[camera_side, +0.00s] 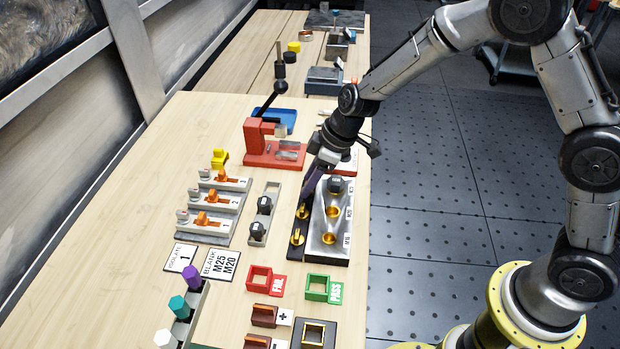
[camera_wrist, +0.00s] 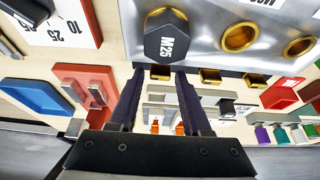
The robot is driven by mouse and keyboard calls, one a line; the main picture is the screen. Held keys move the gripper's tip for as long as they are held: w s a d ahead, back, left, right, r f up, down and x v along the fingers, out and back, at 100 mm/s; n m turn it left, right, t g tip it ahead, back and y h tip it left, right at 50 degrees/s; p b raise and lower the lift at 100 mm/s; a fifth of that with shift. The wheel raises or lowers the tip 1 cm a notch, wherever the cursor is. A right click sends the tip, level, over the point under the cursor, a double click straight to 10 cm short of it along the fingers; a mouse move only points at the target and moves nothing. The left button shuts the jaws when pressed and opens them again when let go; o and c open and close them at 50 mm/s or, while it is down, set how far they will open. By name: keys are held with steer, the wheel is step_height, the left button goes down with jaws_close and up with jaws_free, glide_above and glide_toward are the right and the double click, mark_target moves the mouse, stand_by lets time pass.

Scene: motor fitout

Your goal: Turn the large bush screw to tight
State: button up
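The grey metal block (camera_side: 320,249) stands near the table's right edge. Its large bush holds a black hexagonal plug (camera_side: 335,185), marked M25 in the wrist view (camera_wrist: 166,42); the other two bushes are empty brass rings. Along the block's left side are brass screws. The large bush screw (camera_wrist: 160,72) is the one beside the M25 plug; in the side view my fingers hide it. My gripper (camera_side: 306,196) points down there. In the wrist view its dark fingers (camera_wrist: 160,78) stand one each side of this screw, with small gaps showing. How tight it is cannot be told.
Two more brass screws (camera_side: 303,212) (camera_side: 297,238) sit close by along the block. A holder with black plugs (camera_side: 265,204) stands to the left. A red press (camera_side: 262,140) is behind, and red FAIL (camera_side: 260,279) and green PASS (camera_side: 317,287) trays are in front.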

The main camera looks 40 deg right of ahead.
jaws_close()
steer(key=shift+r+m, duration=0.1)
steer(key=shift+m, duration=0.4)
steer(key=shift+a+m+t+h, duration=0.15)
steer(key=shift+m+t+h, duration=0.45)
steer(key=shift+m, duration=1.1)
steer(key=m+h, duration=0.2)
steer(key=m, duration=0.2)
steer(key=shift+a+m, duration=0.15)
steer(key=shift+m, duration=0.25)
steer(key=m+h, duration=0.1)
steer(key=m, duration=0.3)
steer(key=shift+a+h, duration=0.1)
steer(key=shift+h, duration=0.3)
steer(key=shift+m+g+h, duration=0.5)
steer(key=shift+m+h, duration=0.2)
steer(key=shift+m, duration=1.6)
